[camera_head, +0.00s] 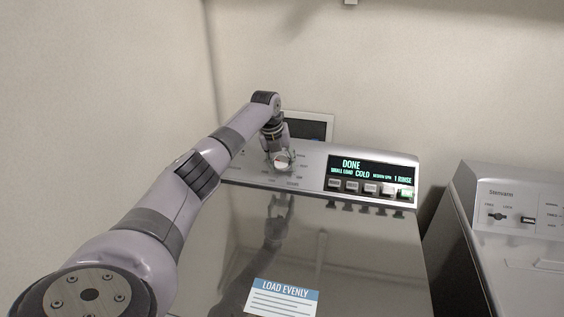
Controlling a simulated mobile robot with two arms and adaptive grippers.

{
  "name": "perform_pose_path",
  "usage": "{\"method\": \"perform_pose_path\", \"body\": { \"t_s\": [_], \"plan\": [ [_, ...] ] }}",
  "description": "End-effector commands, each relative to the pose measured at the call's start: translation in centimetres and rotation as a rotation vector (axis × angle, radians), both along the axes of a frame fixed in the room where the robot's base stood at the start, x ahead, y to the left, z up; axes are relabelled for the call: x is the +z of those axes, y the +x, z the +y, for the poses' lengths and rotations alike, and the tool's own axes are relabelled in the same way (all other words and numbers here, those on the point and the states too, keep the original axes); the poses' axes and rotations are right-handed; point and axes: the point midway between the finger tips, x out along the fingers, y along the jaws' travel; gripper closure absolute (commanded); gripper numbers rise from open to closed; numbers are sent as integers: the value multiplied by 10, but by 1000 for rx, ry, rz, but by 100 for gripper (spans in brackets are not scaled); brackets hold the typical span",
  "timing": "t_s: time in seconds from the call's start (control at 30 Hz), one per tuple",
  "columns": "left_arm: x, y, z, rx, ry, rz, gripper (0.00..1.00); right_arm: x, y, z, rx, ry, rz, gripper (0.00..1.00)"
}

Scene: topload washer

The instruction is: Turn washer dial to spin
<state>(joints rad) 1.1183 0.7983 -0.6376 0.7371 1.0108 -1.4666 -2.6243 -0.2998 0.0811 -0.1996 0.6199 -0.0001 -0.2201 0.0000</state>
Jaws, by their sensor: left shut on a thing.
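The washer dial (281,163) is a round knob with a light face and a small red mark, on the left part of the washer's control panel (312,176). My left gripper (279,158) reaches down onto it and is shut on it; the fingers cover part of the dial. The setting it points to is too small to read. The washer's display (360,172) reads "DONE", "SMALL LOAD", "COLD" and "1 RINSE". A row of several buttons (370,188) sits below it, the rightmost one lit green. My right gripper is not in view.
The washer's glossy lid (360,250) is shut and bears a "LOAD EVENLY" label (284,298). A second machine (520,215) stands at the right across a dark gap. Walls close off the left and back. A dark-screened panel (310,128) is behind the dial.

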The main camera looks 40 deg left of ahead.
Motion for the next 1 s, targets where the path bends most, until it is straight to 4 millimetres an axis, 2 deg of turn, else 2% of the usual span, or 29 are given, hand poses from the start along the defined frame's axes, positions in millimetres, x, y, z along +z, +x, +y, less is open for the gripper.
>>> {"method": "perform_pose_path", "body": {
  "t_s": [0.53, 0.57, 0.83, 1.0],
  "plan": [
    [-4, -2, -1, -20, 10, 17, 84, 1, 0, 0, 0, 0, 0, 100],
    [-4, -2, -1, -20, 10, 17, 55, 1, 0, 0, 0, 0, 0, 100],
    [-2, -1, -1, -18, 11, 11, 37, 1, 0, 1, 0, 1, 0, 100],
    [-1, -1, 0, -17, 11, 10, 36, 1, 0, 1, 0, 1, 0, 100]
  ]
}}
